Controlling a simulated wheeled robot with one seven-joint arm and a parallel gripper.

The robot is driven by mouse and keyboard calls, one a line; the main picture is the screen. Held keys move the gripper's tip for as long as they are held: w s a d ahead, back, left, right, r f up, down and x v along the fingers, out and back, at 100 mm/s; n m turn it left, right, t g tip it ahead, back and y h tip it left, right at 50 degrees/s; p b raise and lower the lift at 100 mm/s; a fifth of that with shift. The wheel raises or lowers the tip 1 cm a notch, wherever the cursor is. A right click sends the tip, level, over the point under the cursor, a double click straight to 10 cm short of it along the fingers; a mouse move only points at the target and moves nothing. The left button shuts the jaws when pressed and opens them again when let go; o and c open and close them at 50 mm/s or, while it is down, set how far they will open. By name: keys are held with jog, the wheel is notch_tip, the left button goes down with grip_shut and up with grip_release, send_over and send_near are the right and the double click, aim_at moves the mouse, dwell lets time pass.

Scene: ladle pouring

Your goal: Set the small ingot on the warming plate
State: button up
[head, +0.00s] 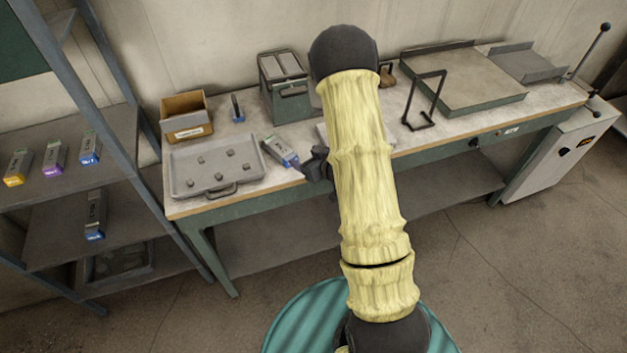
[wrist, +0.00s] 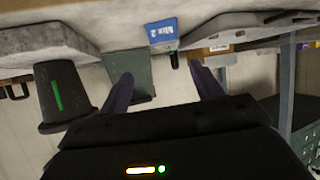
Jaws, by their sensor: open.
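A grey bar with a blue end (head: 281,152) lies on the bench right of the tray; I take it for the small ingot. Its blue end, lettered and ending in 2, faces me in the wrist view (wrist: 161,31), which shows the scene upside down. My gripper (head: 316,165) is at the bench's front edge, just right of the blue end. Its fingers are spread and empty in the wrist view (wrist: 163,88), with the bar beyond them. A pale slab (head: 323,132), partly hidden behind my arm, may be the warming plate; it seems to show as a grey slab (wrist: 45,45) too.
A grey handled tray (head: 233,188) with several small lumps is left of the bar. A dark tapered thing (wrist: 65,95) shows beside the slab.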

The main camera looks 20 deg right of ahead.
jog(key=s+a+r+m+g+h, duration=0.2)
jog(key=s+r+g, duration=0.2)
jog(key=s, duration=0.6)
jog(key=s+a+r+m+g+h, duration=0.1)
jog(key=s+a+r+m+g, duration=0.1)
jog(key=s+r+g, duration=0.3)
jog(key=s+a+r, duration=0.1)
jog(key=s+r, duration=0.2)
jog(key=s, duration=0.3)
jog(key=shift+s+r+h, duration=0.15)
jog(key=shift+h, duration=0.25)
